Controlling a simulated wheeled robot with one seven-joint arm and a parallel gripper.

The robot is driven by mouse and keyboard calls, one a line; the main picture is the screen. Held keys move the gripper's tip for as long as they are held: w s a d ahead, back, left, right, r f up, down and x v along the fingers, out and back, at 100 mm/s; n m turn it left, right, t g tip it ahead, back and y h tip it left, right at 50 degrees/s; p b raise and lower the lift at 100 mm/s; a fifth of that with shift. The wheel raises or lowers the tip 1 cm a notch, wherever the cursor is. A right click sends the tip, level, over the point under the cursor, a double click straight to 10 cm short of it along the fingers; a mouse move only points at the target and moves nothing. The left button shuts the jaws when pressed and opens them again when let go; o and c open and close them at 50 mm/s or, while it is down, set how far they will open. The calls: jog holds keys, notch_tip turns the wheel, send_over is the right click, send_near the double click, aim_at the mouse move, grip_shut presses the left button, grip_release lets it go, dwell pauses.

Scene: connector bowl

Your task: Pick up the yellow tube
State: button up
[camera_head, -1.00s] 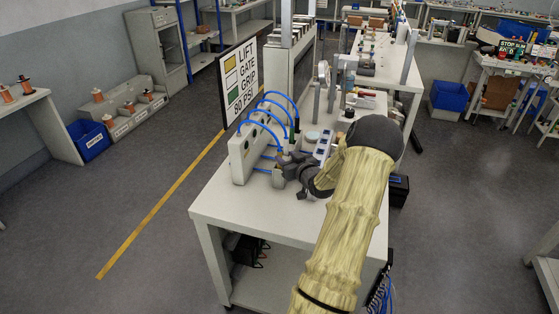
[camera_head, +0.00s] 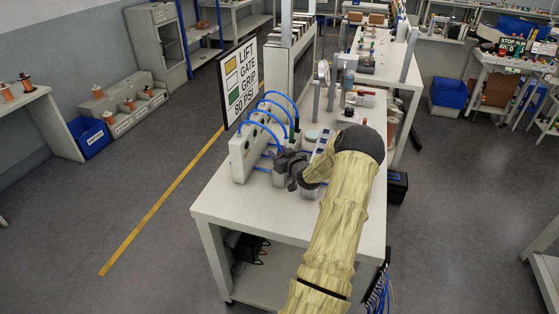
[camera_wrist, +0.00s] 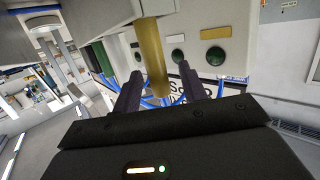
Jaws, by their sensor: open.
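The yellow tube (camera_wrist: 152,55) shows in the wrist view as a short golden cylinder. Its upper end meets a pale grey body at the top of the picture, and its lower end appears between my fingers. My gripper (camera_wrist: 160,75) is open, with one dark finger on each side of the tube; I cannot tell whether either touches it. In the head view my gripper (camera_head: 284,164) is over the near part of the bench, beside the pale block with blue hoses. I cannot make out the tube there.
The pale hose block (camera_head: 240,160) stands left of my gripper, with blue hoses (camera_head: 282,97) arching over the bench (camera_head: 235,205). A sign (camera_head: 239,84) stands behind it. Small cups and devices crowd the bench beyond. The bench's near left corner is clear.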

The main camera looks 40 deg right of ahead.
dwell(0.5)
grip_shut()
notch_tip(320, 180, up, 10)
jog(key=shift+b, duration=1.05)
